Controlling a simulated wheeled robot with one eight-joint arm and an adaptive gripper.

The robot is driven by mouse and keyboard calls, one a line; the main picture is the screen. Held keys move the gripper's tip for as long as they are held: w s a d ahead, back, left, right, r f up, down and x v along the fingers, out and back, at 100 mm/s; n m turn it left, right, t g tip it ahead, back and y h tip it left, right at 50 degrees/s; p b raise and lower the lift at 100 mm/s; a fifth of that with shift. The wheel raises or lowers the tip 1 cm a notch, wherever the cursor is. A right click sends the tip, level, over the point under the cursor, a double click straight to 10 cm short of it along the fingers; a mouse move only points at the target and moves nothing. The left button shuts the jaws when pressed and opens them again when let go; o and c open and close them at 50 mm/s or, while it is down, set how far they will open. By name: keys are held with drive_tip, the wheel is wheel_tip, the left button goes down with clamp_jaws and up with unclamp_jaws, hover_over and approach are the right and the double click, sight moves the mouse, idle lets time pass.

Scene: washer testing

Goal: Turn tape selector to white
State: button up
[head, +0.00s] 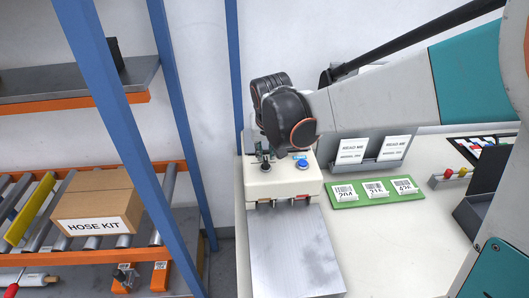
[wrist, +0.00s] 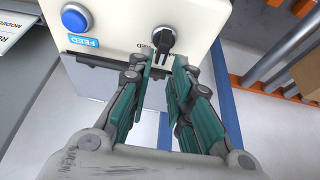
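The tape machine is a cream box (head: 284,182) on the bench in the head view; its face (wrist: 120,25) fills the top of the wrist view. The black tape selector knob (wrist: 163,42) sits on that face near its right edge. A partly covered label beside it seems to read "RED"; I see no readable white label. My gripper (wrist: 164,66) is open, its two teal-padded fingers on either side of the line to the knob, with a gap between them. The tips are close to the knob; I cannot tell whether they touch it.
A blue FEED button (wrist: 76,18) lies left of the knob in the wrist view. A green tray (head: 377,193) with number cards and a grey card holder (head: 372,174) stand right of the machine. A blue post (head: 234,70) rises close behind it.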

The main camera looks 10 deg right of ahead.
sight(266, 161)
wheel_tip(266, 161, up, 6)
drive_tip(key=shift+r, duration=0.15)
drive_tip(key=shift+s, duration=0.15)
drive_tip(key=s+d+t, duration=0.1)
drive_tip(key=s+d, duration=0.5)
drive_tip(key=s, duration=0.6)
drive_tip(key=s+d+t, duration=0.1)
drive_tip(key=s+d, duration=0.6)
drive_tip(key=s, duration=0.4)
drive_tip(key=shift+s+t, duration=0.4)
